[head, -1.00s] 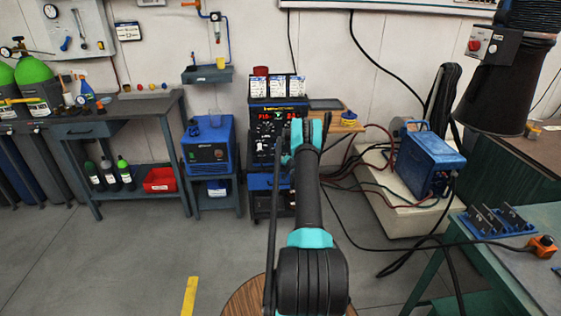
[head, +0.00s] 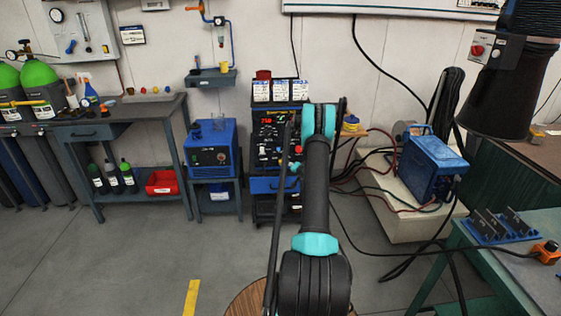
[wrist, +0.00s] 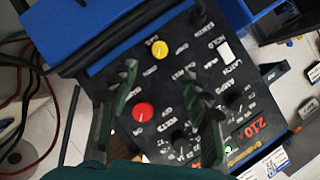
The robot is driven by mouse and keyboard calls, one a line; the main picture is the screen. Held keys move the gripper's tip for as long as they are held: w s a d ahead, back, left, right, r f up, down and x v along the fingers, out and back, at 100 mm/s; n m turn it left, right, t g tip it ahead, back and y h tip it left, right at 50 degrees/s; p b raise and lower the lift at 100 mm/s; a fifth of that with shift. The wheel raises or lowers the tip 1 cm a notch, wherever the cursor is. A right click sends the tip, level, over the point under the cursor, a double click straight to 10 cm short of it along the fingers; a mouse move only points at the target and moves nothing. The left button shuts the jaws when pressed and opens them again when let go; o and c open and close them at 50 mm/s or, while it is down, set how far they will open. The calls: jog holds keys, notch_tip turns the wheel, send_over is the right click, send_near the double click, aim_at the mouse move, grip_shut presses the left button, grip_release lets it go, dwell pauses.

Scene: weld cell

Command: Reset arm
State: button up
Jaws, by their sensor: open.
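My arm reaches out over the floor toward the welding machine (head: 262,152) with the dark front panel. In the head view my gripper is mostly hidden behind my own arm. In the wrist view my gripper (wrist: 163,78) is open, with its two green fingers apart in front of the panel and nothing held between them. The red knob (wrist: 143,111) shows between the fingers, and the yellow knob (wrist: 159,49) lies beyond the tips. The panel also has a white switch (wrist: 225,52) and a red lit display (wrist: 256,131) that appears to read 210. I cannot tell any contact.
A blue unit (head: 209,150) on a stand is left of the machine. A blue box (head: 430,165) with cables stands to the right. A green table (head: 540,215) with a blue fixture (head: 500,226) is at right. The floor at left (head: 120,255) is clear.

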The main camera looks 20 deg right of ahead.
jog(key=s+a+r+n+g+y, duration=0.2)
jog(key=s+a+r+n+g, duration=0.35)
jog(key=s+a+r, duration=1.6)
jog(key=s+a+f+n+g, duration=0.1)
jog(key=s+a, duration=0.1)
jog(key=s, duration=0.8)
jog(key=s+a+f+n+g+h, duration=0.1)
jog(key=s+a+n, duration=0.1)
jog(key=s, duration=0.9)
jog(key=s+a+n+g+h, duration=0.1)
jog(key=s+a+g, duration=0.1)
jog(key=s, duration=0.9)
jog(key=shift+s+a+f, duration=0.15)
jog(key=shift+a+f, duration=0.25)
jog(key=shift+a, duration=0.5)
jog(key=shift+c, duration=0.4)
